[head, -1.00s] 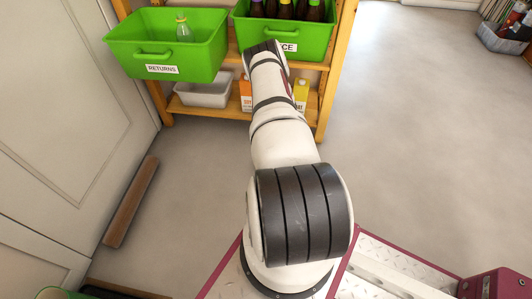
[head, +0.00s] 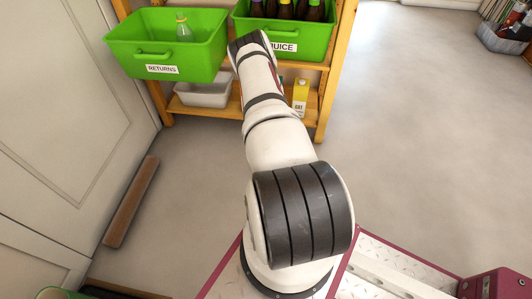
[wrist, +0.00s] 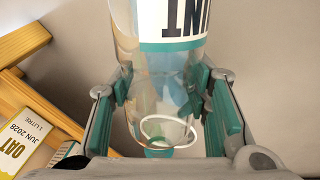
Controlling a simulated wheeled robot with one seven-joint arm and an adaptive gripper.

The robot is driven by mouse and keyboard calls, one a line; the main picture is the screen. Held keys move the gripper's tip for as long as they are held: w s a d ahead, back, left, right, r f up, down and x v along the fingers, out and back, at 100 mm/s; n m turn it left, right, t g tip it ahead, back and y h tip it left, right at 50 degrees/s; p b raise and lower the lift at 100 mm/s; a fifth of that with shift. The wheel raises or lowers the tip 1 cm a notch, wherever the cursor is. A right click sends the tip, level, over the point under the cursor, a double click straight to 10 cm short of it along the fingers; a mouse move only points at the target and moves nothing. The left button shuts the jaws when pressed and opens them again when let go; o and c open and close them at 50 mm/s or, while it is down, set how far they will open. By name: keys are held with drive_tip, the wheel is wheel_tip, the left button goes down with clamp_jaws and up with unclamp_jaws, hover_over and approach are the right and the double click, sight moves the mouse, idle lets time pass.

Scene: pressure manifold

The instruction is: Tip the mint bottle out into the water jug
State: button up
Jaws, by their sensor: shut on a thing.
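In the wrist view my gripper (wrist: 164,90) is shut on a clear bottle (wrist: 170,22), with its teal pads pressing on both sides. The bottle has a white label with a teal edge; only part of its large lettering shows, consistent with "MINT". A white ring and a teal patch show low between the fingers; I cannot tell whether they belong to the bottle or lie beyond it. The bottle's ends and contents are not clear. In the head view my arm hides the gripper and bottle. I cannot identify the water jug in either view.
A wooden shelf holds a green RETURNS crate (head: 195,65) with a clear bottle (head: 182,27) inside, and a green JUICE crate (head: 318,44) with dark bottles. Below are a grey tray (head: 203,93) and a yellow-topped carton (head: 300,96). An oat carton (wrist: 18,150) shows in the wrist view.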

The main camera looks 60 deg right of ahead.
drive_tip(key=shift+w+r+g+p, duration=0.2)
drive_tip(key=shift+r+g+p, duration=0.3)
drive_tip(key=shift+r+g, duration=1.1)
idle(0.6)
drive_tip(key=shift+w+r+n+g+y, duration=0.15)
drive_tip(key=shift+r+g, duration=0.3)
drive_tip(key=shift+w+r+n+g+y, duration=0.15)
drive_tip(key=shift+r+g, duration=0.3)
idle(0.8)
